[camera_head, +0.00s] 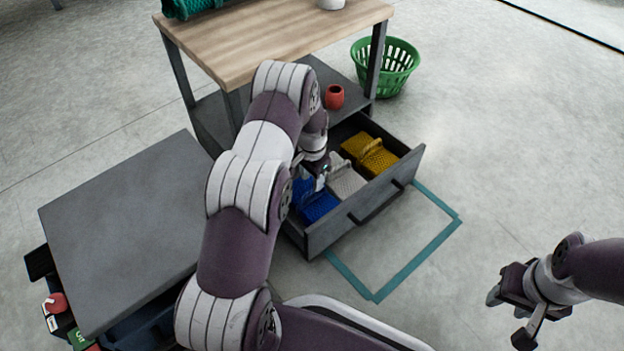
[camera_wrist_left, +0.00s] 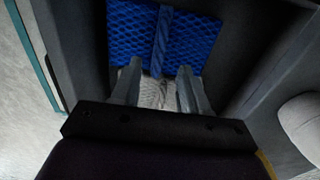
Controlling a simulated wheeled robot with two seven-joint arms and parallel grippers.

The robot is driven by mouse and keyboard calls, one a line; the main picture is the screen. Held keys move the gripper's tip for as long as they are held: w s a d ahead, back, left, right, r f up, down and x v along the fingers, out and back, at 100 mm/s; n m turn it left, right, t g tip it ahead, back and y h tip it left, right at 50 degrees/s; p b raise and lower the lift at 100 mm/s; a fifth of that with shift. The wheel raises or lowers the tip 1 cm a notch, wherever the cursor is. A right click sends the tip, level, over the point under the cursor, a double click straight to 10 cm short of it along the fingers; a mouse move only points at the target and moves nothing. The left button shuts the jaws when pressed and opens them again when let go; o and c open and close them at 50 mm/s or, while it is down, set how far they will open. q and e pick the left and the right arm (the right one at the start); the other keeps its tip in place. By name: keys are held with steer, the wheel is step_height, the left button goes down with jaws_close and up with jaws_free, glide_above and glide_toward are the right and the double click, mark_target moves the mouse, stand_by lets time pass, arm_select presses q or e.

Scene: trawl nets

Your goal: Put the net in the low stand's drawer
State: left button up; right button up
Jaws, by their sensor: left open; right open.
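An open grey drawer (camera_head: 345,222) sticks out beneath the wood-topped stand (camera_head: 270,40). In it lie folded nets side by side: a blue net (camera_head: 318,205) at the left, a white net (camera_head: 345,180) in the middle and a yellow net (camera_head: 372,155) at the right. My left gripper (camera_head: 318,180) is open, down in the drawer at the blue and white nets. In the left wrist view, its fingers (camera_wrist_left: 158,75) reach the edge of the banded blue net (camera_wrist_left: 195,42), with some white net (camera_wrist_left: 153,93) between them. Contact is unclear. My right gripper (camera_head: 508,318) is open and empty above the floor.
A grey-topped low unit (camera_head: 125,225) stands at the left. A red cup (camera_head: 334,96) is on the stand's lower shelf, a teal roll (camera_head: 190,8) on its top. A green basket (camera_head: 400,68) stands behind. Teal tape (camera_head: 415,260) marks clear floor before the drawer.

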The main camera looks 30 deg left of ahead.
arm_select(q)
steer(key=s+d+r+n+p, duration=0.1)
steer(key=s+d+r, duration=0.2)
steer(key=r, duration=0.6)
steer(key=s+d+r+n+p, duration=0.1)
steer(key=s+d+r+p, duration=0.2)
steer(key=r, duration=0.5)
steer(key=s+d+r+n, duration=0.1)
steer(key=s+d+r, duration=0.1)
steer(key=s, duration=0.5)
steer(key=s+d+r+n+t+b, duration=0.1)
steer(key=s+d+r, duration=0.2)
steer(key=s+r, duration=0.2)
steer(key=s, duration=0.3)
steer(key=shift+s+d, duration=0.2)
steer(key=shift+d, duration=0.05)
arm_select(e)
step_height(320, 180, up, 4)
arm_select(q)
steer(key=shift+c, duration=0.2)
